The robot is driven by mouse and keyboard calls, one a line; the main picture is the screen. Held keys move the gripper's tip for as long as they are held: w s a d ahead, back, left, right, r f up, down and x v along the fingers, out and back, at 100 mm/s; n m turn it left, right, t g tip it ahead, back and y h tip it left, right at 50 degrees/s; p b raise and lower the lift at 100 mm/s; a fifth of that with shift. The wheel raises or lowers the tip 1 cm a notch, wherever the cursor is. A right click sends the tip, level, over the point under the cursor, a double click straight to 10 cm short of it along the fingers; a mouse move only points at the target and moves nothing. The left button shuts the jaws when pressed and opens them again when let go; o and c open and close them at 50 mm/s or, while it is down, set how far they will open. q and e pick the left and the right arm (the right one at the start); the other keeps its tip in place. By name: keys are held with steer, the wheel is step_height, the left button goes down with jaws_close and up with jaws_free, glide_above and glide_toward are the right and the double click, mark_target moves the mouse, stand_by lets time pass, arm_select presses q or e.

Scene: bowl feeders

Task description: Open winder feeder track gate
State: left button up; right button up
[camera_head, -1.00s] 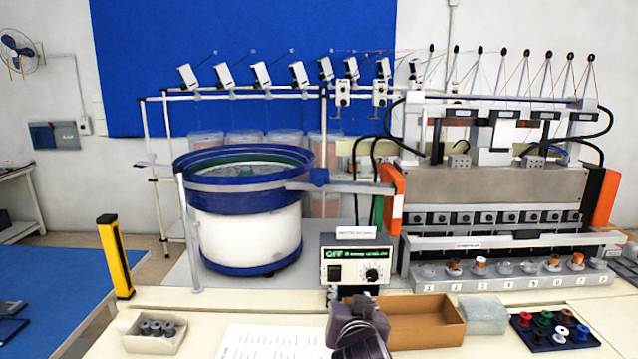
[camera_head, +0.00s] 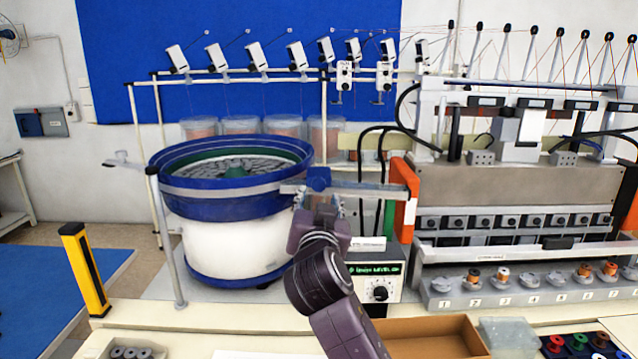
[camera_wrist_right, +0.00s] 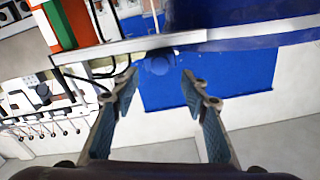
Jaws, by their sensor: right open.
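The feeder track (camera_head: 365,189) runs from the blue bowl feeder (camera_head: 225,190) to the winding machine. A small blue gate piece (camera_head: 319,178) sits on the track by the bowl's right rim. My right gripper (camera_head: 320,200) is just in front of and slightly below the gate piece. In the right wrist view the fingers (camera_wrist_right: 160,85) are open and apart, with nothing held. A blurred blue part, apparently the gate piece (camera_wrist_right: 158,62), shows between and beyond the fingertips, under the pale track (camera_wrist_right: 130,46). Whether a finger touches it I cannot tell. My left gripper is not in view.
The control box (camera_head: 385,272) with a green display stands right of my arm. An orange end plate (camera_head: 403,210) and the winding machine (camera_head: 520,185) are to the right. A cardboard tray (camera_head: 425,338) lies in front. A yellow post (camera_head: 85,268) stands at left.

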mark_target(319, 185)
steer(key=w+p, duration=0.1)
steer(key=w, duration=0.1)
steer(key=w+r+p, duration=0.1)
steer(key=shift+w, duration=0.4)
steer(key=shift+w+f+p, duration=0.15)
steer(key=shift+w+p, duration=0.05)
steer(key=shift+w, duration=0.3)
steer(key=shift+w+f+p, duration=0.15)
steer(key=shift+w, duration=0.55)
steer(key=shift+c, duration=0.2)
steer(key=c, duration=0.5)
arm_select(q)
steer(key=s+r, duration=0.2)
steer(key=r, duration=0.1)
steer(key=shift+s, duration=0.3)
arm_select(e)
jaws_close()
